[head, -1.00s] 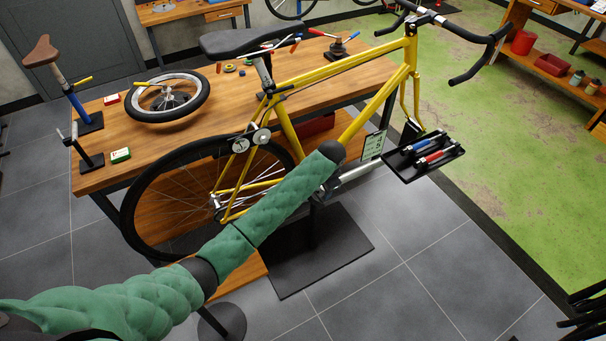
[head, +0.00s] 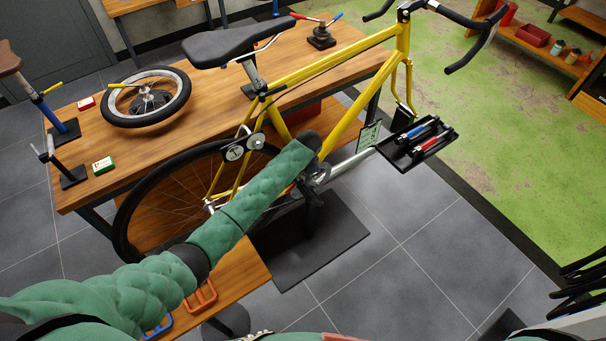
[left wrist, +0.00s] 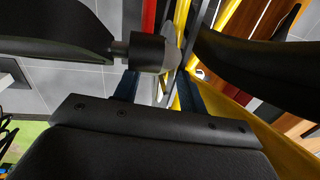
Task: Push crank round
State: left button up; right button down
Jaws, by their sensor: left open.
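The yellow bicycle (head: 345,115) is held on a stand beside the wooden bench. My left gripper (head: 318,172) is at its lower frame, around the bottom bracket, with my green arm in front of it. The crank cannot be made out clearly in the head view; my forearm and gripper cover that area. In the left wrist view my gripper (left wrist: 160,88) has its two dark fingers apart. A black cylinder with a grey rounded end (left wrist: 147,52), possibly part of the crank or pedal, lies just beyond the fingers; I cannot tell whether they touch. My right gripper is out of view.
A black tool tray (head: 418,145) with red and blue tools stands out right of the frame. The bench (head: 225,100) carries a loose wheel (head: 146,98). The rear wheel (head: 122,225) is left of my forearm.

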pick_arm(q)
jog(key=shift+w+a+f, duration=0.1)
jog(key=shift+w+f, duration=0.1)
jog(key=shift+f, duration=0.75)
jog(key=shift+s+f+p, duration=0.1)
jog(key=shift+f+p, duration=0.2)
jog(key=shift+c, duration=0.2)
grip_shut()
jog(key=shift+f, duration=0.1)
